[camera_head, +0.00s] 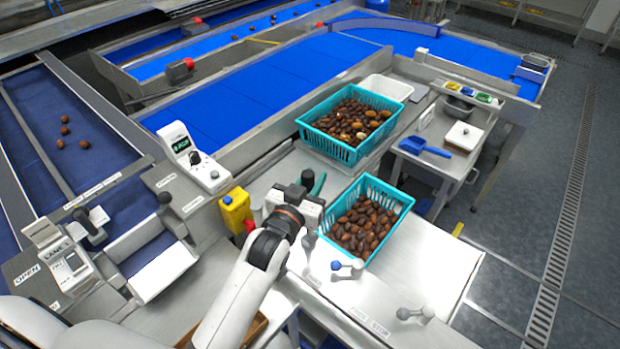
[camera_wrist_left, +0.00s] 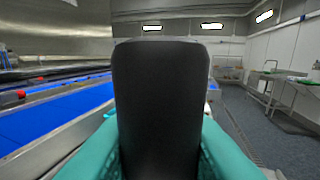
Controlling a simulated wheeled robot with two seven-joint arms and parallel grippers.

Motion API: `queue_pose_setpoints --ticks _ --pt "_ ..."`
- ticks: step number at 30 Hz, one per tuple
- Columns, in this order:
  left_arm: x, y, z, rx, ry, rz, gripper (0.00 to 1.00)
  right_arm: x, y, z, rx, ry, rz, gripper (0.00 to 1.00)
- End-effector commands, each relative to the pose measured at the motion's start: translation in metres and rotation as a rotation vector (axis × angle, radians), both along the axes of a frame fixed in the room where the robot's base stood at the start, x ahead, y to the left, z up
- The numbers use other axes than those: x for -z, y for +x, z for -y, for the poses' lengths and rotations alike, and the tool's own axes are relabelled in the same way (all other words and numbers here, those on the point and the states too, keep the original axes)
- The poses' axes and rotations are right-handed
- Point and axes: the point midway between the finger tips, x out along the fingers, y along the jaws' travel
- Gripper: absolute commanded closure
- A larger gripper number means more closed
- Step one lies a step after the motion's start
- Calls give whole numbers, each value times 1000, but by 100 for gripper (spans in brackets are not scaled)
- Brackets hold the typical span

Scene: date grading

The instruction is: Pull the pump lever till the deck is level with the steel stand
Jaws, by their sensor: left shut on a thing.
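My left gripper (camera_head: 309,186) is near the middle of the head view, beside the nearer teal crate. It is shut on a black upright grip (camera_head: 307,177), which I take to be the pump lever's handle. In the left wrist view the black grip (camera_wrist_left: 160,105) stands upright between the teal fingers, filling the middle. The lever's lower part is hidden by my wrist. A pale steel surface (camera_head: 430,270) lies at the right front, apparently the deck. A small steel stand (camera_head: 445,166) is behind it. I cannot tell their heights apart exactly.
Teal crates of dates (camera_head: 393,205) (camera_head: 308,136) stand right of and behind my gripper. A yellow container (camera_head: 235,208) is close on its left. A blue scoop (camera_head: 425,147) and white box (camera_head: 463,136) rest on the stand. Small levers (camera_head: 414,313) are in front.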

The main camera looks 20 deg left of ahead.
Motion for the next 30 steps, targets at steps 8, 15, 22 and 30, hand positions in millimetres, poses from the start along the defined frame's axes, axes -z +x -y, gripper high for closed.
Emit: queue_pose_setpoints --ticks 8,15,22,30 --pt "7 -7 17 0 82 17 100 6 0 2 -1 -3 0 57" --pt "7 -7 18 0 88 17 67 5 0 5 -1 -6 0 57" --pt "4 -7 17 0 88 24 50 5 0 5 -2 -6 0 57" --pt "5 -15 17 0 88 27 50 10 0 5 -1 -6 0 57"
